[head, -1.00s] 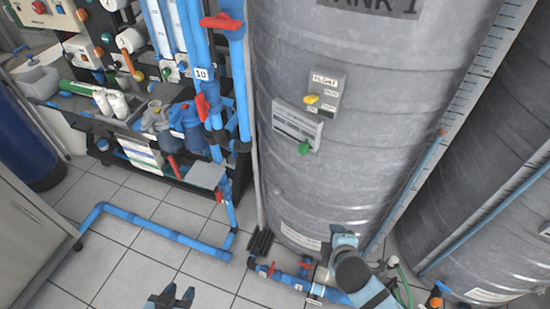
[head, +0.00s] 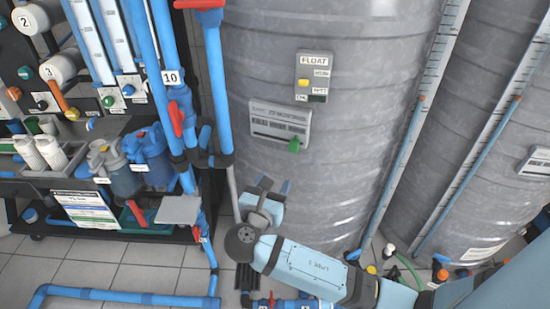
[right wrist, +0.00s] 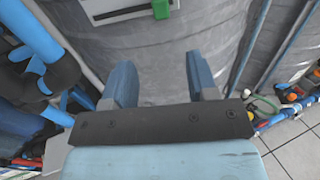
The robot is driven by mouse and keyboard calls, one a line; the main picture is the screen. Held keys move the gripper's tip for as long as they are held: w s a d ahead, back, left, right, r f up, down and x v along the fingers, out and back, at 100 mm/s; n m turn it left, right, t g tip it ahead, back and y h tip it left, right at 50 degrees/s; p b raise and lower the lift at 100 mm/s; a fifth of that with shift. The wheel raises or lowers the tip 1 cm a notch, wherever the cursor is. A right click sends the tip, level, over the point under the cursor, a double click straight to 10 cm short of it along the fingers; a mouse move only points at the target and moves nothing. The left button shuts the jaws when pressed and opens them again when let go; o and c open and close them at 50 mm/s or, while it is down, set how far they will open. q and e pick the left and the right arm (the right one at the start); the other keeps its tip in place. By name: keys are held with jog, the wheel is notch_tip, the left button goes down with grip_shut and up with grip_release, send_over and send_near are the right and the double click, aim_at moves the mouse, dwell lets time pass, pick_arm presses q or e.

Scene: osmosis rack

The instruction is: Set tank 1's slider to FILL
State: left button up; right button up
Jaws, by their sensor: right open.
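The large grey ribbed tank (head: 335,180) fills the middle of the head view. On its front is a grey slider plate (head: 270,115) with a slot and a green handle (head: 294,144) at its lower right end. The plate's print is too small to read. The handle also shows at the top edge of the right wrist view (right wrist: 160,8). My right gripper (head: 275,186) is open and empty, below and slightly left of the handle, apart from it. In the right wrist view its two fingers (right wrist: 162,72) point toward the tank. My left gripper is not in view.
Above the slider plate is a FLOAT switch box (head: 313,77) with a yellow knob. Blue pipes (head: 172,90) with red valve handles stand left of the tank. A graduated scale (head: 422,100) runs up its right side, and a second tank (head: 490,150) stands beyond.

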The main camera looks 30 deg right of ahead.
aim_at(292, 150)
pick_arm(q)
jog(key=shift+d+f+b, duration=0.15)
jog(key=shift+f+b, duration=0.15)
jog(key=shift+b, duration=0.45)
pick_arm(e)
jog(key=x, duration=1.3)
jog(key=shift+w+d, duration=0.15)
jog(key=shift+d, duration=0.25)
jog(key=shift+c, duration=0.4)
